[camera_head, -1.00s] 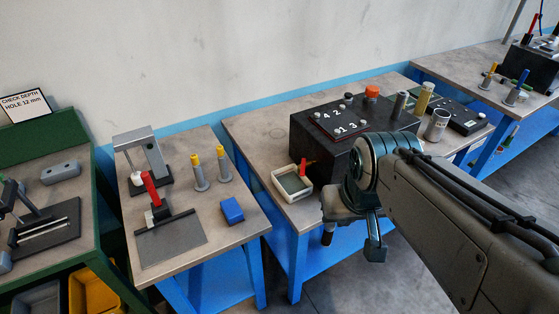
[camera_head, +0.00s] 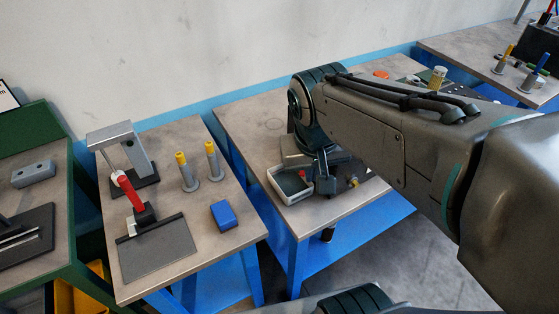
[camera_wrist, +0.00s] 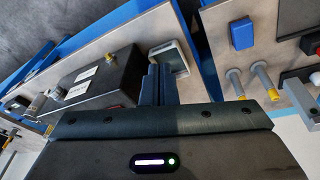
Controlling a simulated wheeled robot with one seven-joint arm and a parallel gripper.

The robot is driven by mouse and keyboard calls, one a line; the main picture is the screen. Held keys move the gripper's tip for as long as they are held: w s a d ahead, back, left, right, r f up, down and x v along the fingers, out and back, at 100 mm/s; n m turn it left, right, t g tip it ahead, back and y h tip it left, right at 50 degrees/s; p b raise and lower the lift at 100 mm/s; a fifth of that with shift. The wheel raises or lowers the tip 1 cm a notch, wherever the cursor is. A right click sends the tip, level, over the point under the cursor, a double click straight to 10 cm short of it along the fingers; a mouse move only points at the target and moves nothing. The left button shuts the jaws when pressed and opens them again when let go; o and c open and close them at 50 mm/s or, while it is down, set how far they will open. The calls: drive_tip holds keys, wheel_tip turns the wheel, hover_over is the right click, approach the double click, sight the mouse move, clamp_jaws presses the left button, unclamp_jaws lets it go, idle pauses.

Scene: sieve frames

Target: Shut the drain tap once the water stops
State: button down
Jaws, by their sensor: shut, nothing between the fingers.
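The drain tap shows as a small red handle (camera_head: 302,174) over a pale-rimmed tray (camera_head: 279,193) on the middle bench. My gripper (camera_head: 323,190) is shut and empty, pointing down just right of the tray and handle. Whether it touches either is unclear. In the wrist view the closed fingers (camera_wrist: 158,86) lie beside the tray (camera_wrist: 183,69), and the red handle is hidden. The dark tank box (camera_wrist: 98,78) with white labels stands on the other side; my arm hides most of it in the head view. I cannot make out any running water.
A brass fitting (camera_head: 353,182) sits right of my gripper on the bench. The left bench holds a red-handled press (camera_head: 126,188), two yellow-topped posts (camera_head: 188,172) and a blue block (camera_head: 227,214). The bench in front of the tray is mostly clear.

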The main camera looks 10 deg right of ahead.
drive_tip(key=w+a+f+m+h+b, duration=0.2)
drive_tip(key=w+a+f+h+b, duration=0.1)
drive_tip(key=w+a+f+b, duration=0.4)
drive_tip(key=w+a+f+m+h+b, duration=0.25)
drive_tip(key=w+b, duration=0.25)
drive_tip(key=w, duration=0.5)
drive_tip(key=d+f, duration=0.8)
drive_tip(key=d, duration=0.2)
drive_tip(key=shift+f+p, duration=0.2)
drive_tip(key=shift+p, duration=0.2)
